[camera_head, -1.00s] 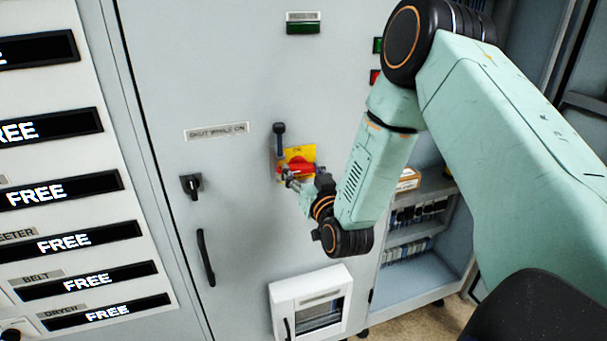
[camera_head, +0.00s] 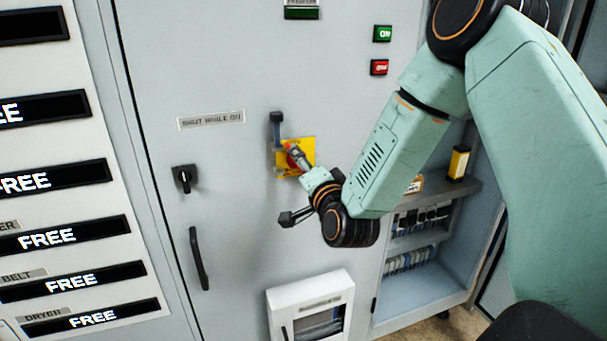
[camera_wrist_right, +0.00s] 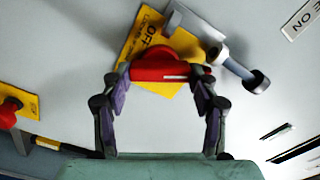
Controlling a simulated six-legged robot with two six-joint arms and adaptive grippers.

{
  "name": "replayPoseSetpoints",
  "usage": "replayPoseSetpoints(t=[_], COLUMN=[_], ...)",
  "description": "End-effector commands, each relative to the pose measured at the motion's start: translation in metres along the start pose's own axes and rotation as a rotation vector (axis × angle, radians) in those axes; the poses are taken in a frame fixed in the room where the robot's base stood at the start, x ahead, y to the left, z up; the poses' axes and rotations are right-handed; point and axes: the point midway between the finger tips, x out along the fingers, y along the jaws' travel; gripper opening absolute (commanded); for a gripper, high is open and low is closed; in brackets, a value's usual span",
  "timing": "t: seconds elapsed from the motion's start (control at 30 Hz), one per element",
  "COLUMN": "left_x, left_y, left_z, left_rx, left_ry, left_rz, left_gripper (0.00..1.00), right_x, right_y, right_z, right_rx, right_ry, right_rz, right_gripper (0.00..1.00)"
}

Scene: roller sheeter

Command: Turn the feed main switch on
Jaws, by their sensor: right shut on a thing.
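The feed main switch is a red rotary handle (camera_wrist_right: 165,66) on a yellow plate (camera_head: 309,150) on the grey cabinet door. In the wrist view the plate (camera_wrist_right: 150,38) reads "OFF" near its upper edge. My right gripper (camera_wrist_right: 160,75) is shut on the red handle, with one finger at each end of it. In the head view the right gripper (camera_head: 298,158) covers most of the handle, leaving a little red showing. The handle's exact position is hard to read. My left gripper is not in view.
A dark-knobbed lever (camera_head: 277,120) stands just above the plate's upper left; it also shows in the wrist view (camera_wrist_right: 240,68). A black rotary knob (camera_head: 184,179) and door handle (camera_head: 199,258) are to the left. Green (camera_head: 382,34) and red (camera_head: 379,67) buttons sit at upper right.

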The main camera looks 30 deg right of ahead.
Motion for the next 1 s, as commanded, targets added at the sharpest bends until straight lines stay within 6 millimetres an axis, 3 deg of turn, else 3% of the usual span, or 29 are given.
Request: replayPoseSetpoints(t=[0.5,1.0], left_x=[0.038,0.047], left_y=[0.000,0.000], left_z=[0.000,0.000], left_rx=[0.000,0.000], left_ry=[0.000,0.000], left_rz=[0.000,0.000], left_gripper=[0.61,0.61], right_x=[0.000,0.000], right_y=[0.003,0.001], right_z=[0.003,0.002], right_rx=[0.399,0.522], right_ry=[-0.006,-0.006], right_rz=[0.001,0.002], right_gripper=[0.29,0.29])
